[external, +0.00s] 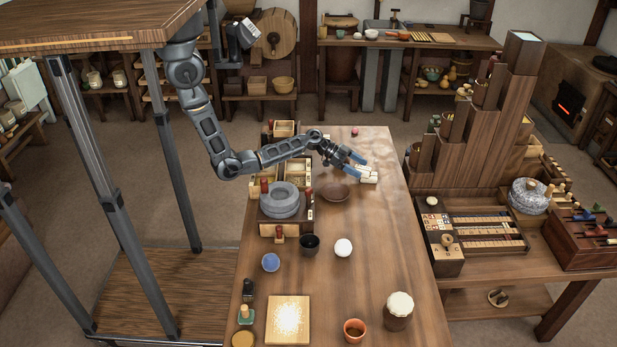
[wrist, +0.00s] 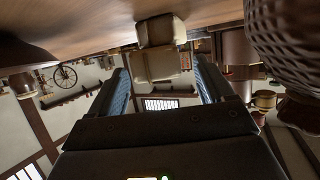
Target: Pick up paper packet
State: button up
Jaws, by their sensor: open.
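A pale paper packet (external: 366,171) lies on the wooden table near its far right part, with another pale block touching or close to it. My gripper (external: 355,167) is low over the table, its two blue fingers spread at the packet. In the wrist view, which looks upside down, the packet (wrist: 161,65) shows between the blue fingers, with a second pale block (wrist: 158,30) beyond it toward the tabletop. The gap beside each finger looks clear. I cannot tell whether a finger touches the packet.
A grey stone quern (external: 284,201) and compartment boxes stand to the left. A white ball (external: 343,247) and dark cup (external: 309,244) stand nearer.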

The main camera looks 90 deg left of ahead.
jog(key=shift+x, duration=1)
jog(key=c, duration=1.1)
jog(key=shift+c, duration=0.2)
